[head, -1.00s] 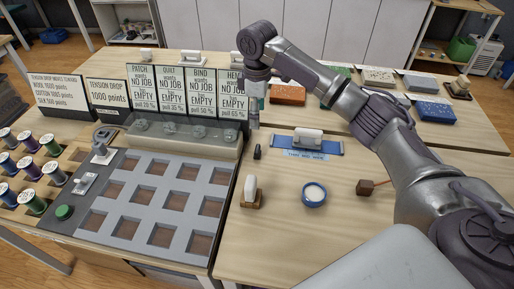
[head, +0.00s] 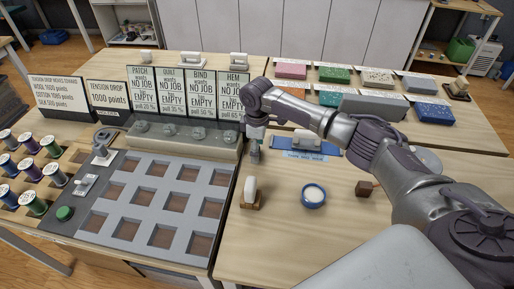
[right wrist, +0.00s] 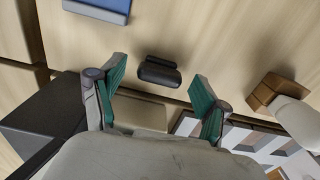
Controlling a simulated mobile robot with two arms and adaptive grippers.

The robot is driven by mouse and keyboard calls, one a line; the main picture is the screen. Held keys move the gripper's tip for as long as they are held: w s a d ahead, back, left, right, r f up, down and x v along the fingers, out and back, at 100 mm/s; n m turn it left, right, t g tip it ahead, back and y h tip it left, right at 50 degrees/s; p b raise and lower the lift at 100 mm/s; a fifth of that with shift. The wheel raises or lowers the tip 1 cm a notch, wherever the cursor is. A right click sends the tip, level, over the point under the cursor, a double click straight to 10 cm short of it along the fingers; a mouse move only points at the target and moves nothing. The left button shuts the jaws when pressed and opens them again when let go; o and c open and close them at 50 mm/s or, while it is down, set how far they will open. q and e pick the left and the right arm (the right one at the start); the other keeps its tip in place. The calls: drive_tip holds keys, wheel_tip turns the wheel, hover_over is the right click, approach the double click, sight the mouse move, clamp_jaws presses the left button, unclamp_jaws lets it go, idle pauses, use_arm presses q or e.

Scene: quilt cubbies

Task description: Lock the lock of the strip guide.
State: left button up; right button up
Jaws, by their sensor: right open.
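A small black rounded piece (right wrist: 160,71), possibly the lock, sits on the wooden table in the right wrist view. In the head view my right gripper hides it. My right gripper (right wrist: 157,88) is open, with its green-padded fingers on either side of the black piece in the picture; contact does not show. In the head view the right gripper (head: 254,156) points down just left of a blue strip (head: 286,142) with a white handle, possibly the strip guide. The blue strip's edge also shows in the right wrist view (right wrist: 102,8). My left gripper is out of view.
A wooden block with a white grip (head: 249,201), a blue-rimmed dish (head: 314,196) and a brown cube (head: 364,188) stand nearer. The grey board with square pockets (head: 150,205) lies left, with a clear-covered rail (head: 180,140) behind it. Coloured blocks stand at the back right.

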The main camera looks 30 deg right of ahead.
drive_tip(key=c, duration=1.2)
drive_tip(key=shift+o, duration=0.2)
drive_tip(key=shift+r+m+p, duration=0.2)
drive_tip(key=shift+m+p, duration=0.2)
drive_tip(key=shift+p, duration=0.4)
drive_tip(key=m+p, duration=0.6)
drive_tip(key=p, duration=0.2)
drive_tip(key=shift+m, duration=0.3)
drive_tip(key=m+p, duration=0.4)
drive_tip(key=m, duration=0.1)
drive_tip(key=m+p, duration=0.1)
drive_tip(key=m, duration=0.1)
drive_tip(key=shift+a+m, duration=0.1)
drive_tip(key=shift+m, duration=0.3)
drive_tip(key=shift+f+m+p, duration=0.1)
drive_tip(key=shift+m+p, duration=0.55)
drive_tip(key=shift+m, duration=0.65)
